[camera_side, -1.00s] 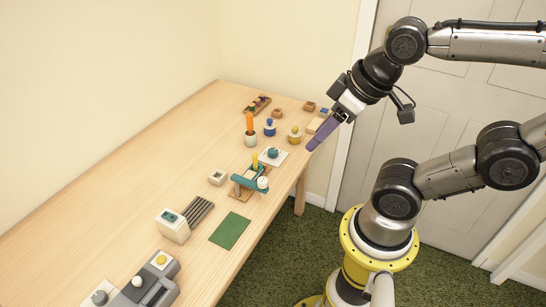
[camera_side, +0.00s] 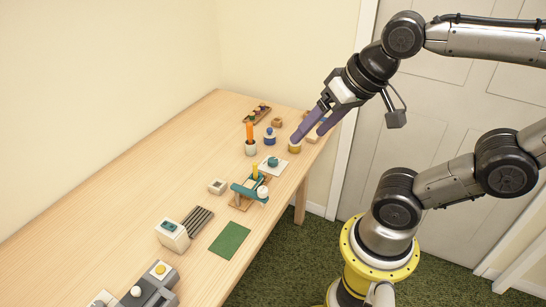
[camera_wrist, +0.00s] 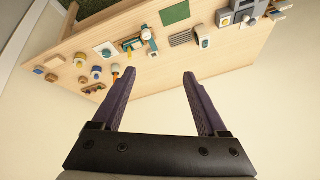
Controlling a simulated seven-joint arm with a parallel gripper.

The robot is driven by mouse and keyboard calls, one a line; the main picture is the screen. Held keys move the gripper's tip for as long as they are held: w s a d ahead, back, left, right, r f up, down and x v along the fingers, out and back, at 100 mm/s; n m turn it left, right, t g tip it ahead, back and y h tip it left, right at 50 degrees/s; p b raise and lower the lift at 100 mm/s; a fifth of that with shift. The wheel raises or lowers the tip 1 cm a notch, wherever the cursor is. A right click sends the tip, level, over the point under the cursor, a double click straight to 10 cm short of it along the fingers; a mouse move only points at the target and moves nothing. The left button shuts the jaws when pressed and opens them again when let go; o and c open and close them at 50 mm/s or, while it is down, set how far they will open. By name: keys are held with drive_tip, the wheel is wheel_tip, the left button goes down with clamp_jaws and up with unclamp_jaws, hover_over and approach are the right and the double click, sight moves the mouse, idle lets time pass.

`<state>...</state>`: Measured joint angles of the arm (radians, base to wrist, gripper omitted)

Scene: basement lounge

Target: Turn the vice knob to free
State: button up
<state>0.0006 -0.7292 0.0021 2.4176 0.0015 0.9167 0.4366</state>
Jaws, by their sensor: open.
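The teal vice (camera_side: 247,191) stands near the table's front edge, with a yellow piece (camera_side: 255,172) upright at it. A round white knob (camera_side: 263,192) sits at its front-right end. The vice also shows in the wrist view (camera_wrist: 131,44), too small there to read the knob's setting. My gripper (camera_side: 307,136) has long purple fingers, spread apart and empty. It hangs above the far right end of the table, up and to the right of the vice and clear of it. In the wrist view my gripper (camera_wrist: 158,76) has nothing between its fingers.
A white pad with a teal knob (camera_side: 272,161) lies just behind the vice. A cup with an orange stick (camera_side: 250,147) and blue and yellow pieces stand farther back. A green mat (camera_side: 230,240) lies in front.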

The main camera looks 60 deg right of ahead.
drive_tip(key=w+d+r+m+g, duration=0.1)
drive_tip(key=w+d+r+m, duration=0.1)
drive_tip(key=w+m, duration=0.3)
drive_tip(key=w+d+r+m, duration=0.1)
drive_tip(key=w+d+m, duration=0.1)
drive_tip(key=w+m, duration=0.3)
drive_tip(key=m+g, duration=0.6)
drive_tip(key=m, duration=0.5)
hover_over(273, 159)
wheel_tip(273, 159, down, 23)
drive_tip(key=shift+y, duration=0.3)
wheel_tip(273, 159, down, 14)
drive_tip(key=shift+r, duration=0.25)
clamp_jaws()
